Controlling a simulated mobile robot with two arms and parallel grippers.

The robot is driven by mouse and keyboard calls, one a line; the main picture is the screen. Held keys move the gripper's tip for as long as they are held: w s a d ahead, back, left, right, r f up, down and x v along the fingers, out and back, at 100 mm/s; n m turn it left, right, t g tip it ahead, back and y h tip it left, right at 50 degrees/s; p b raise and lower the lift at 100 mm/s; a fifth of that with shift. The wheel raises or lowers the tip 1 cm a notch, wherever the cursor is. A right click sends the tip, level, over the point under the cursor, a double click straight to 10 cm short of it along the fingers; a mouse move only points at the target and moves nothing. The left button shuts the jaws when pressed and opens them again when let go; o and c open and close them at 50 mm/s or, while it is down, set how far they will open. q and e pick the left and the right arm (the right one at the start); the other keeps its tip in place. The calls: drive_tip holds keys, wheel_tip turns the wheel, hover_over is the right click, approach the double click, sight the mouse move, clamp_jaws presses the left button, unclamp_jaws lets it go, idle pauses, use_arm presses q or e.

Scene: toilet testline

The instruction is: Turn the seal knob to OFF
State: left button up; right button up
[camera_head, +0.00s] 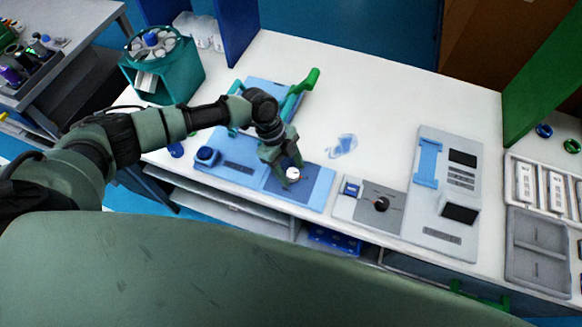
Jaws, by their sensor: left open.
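A small white knob (293,174) sits on the dark blue-grey right part of a blue panel (320,187) at the front of the white bench. My left gripper (292,172) reaches down over it from behind and left. Its jaws are open, with a fingertip on either side of the white knob. I cannot tell whether they touch it. A black knob (381,204) stands on a grey panel further right, apart from the gripper. No label is readable, so I cannot tell either knob's setting. My right gripper is not in view.
A blue button (206,154) is on the panel's left end. Behind my wrist is a blue device with a green handle (310,79). A grey console (463,150) and trays (540,245) stand right. A teal carousel unit (165,65) stands back left. The bench's back middle is clear.

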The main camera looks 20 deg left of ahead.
use_arm(q)
clamp_jaws()
